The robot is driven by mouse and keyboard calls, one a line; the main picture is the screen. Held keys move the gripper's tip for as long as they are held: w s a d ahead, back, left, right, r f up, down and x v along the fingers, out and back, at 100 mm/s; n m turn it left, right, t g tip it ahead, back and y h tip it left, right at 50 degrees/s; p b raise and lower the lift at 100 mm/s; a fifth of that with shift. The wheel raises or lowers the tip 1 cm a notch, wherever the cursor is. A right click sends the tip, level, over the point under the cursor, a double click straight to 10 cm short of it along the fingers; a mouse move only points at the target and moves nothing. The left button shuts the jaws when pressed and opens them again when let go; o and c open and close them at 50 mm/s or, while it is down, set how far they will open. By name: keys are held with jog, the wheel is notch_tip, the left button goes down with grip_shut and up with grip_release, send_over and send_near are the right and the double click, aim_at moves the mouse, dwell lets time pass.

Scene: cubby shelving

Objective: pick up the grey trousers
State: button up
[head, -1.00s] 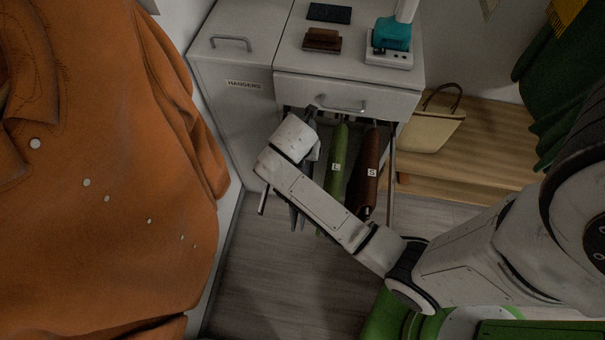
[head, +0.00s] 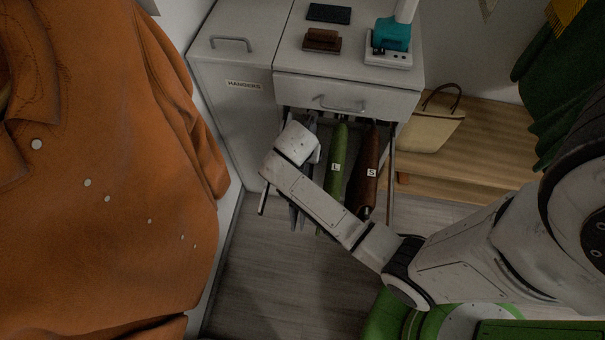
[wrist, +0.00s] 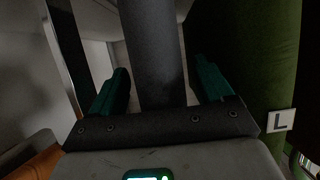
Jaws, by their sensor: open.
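The grey trousers (head: 298,217) hang at the left of the rack under the drawer in the head view, largely hidden behind my arm. In the wrist view the dark grey cloth (wrist: 153,45) hangs between the two teal fingers of my gripper (wrist: 162,80). The fingers are apart, one on each side of the cloth, with a gap showing beside it. In the head view my wrist hides the fingers.
Green trousers (head: 338,165) tagged L hang just right of the grey ones, close to the right finger. Brown trousers (head: 364,170) tagged S hang further right. The drawer (head: 345,98) is above, the hangers cabinet (head: 232,120) left. An orange shirt (head: 100,180) fills the left.

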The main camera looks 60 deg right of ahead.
dwell(0.3)
grip_shut()
dwell(0.6)
